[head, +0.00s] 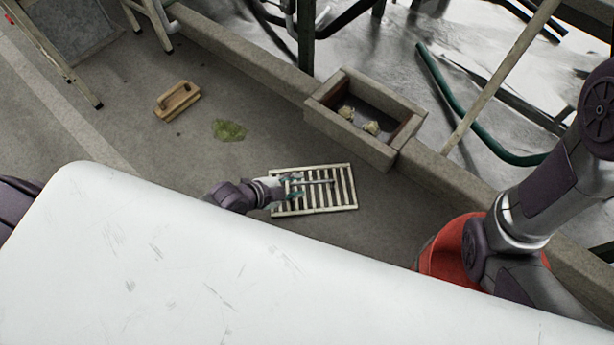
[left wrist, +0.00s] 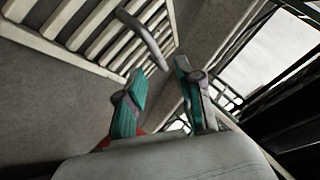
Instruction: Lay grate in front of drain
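The pale slatted grate (head: 345,206) lies on the concrete floor, apart from the concrete-walled box that looks like the drain (head: 378,154). Two small pale lumps are inside the box. The grate has a grey bar handle, which shows best in the left wrist view (left wrist: 145,36). My left gripper (head: 294,187) is over the left part of the grate. In the left wrist view its teal-padded fingers (left wrist: 160,72) are spread, with the handle's near end close to the gap between the tips. No grip on the handle shows. My right gripper is out of view.
A wooden brush or float with a handle (head: 178,101) and a green patch (head: 229,130) are on the floor at left. A concrete curb (head: 240,64) runs beside the box. A red rounded thing (head: 447,256) is partly hidden at right.

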